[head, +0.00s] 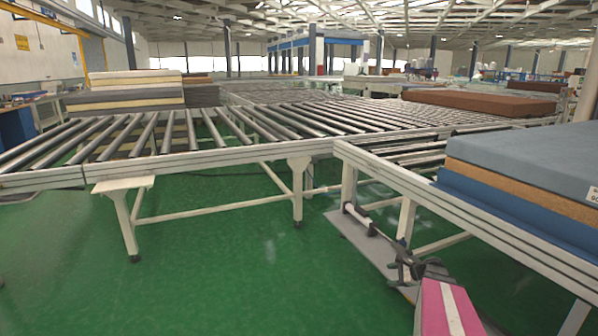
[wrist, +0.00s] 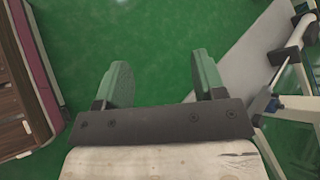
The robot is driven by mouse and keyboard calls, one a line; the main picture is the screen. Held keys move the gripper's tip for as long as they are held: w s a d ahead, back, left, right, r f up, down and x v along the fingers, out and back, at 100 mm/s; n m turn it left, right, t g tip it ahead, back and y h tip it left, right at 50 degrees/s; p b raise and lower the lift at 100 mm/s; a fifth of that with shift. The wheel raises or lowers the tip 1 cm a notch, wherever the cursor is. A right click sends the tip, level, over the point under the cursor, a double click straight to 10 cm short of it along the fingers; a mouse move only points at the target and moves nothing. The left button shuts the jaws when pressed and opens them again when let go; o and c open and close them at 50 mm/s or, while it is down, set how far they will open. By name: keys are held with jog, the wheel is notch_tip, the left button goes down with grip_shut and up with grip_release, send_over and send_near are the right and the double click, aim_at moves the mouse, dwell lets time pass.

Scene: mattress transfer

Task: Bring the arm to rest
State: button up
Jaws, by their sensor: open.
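My gripper (wrist: 160,78) shows in the wrist view, with its two grey-green fingers spread wide apart. Only green floor shows between them, and they touch nothing that I can see. The dark crossbar behind the fingers carries several bolts. A pale, worn surface fills the bottom of the wrist view below the crossbar. In the head view I cannot make out the gripper with certainty. A stack of blue and tan mattresses (head: 520,178) lies on the near right conveyor, apart from anything of mine.
A roller conveyor (head: 160,168) crosses the head view, on pale legs. A grey plate (head: 352,247) lies on the floor beneath its right branch. Pale mattresses (head: 125,97) are stacked at back left and brown ones (head: 470,102) at back right. Green floor (head: 210,270) is clear in front.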

jog(key=s+a+r+n+g+h, duration=0.3)
jog(key=s+a+n+h, duration=0.1)
jog(key=s+a+n, duration=0.3)
jog(key=s+a+r+n+g+h, duration=0.3)
jog(key=s+a+n+h, duration=0.2)
jog(key=s+a+n, duration=0.3)
jog(key=a+n, duration=0.2)
jog(key=a, duration=0.2)
jog(key=shift+s+a, duration=0.15)
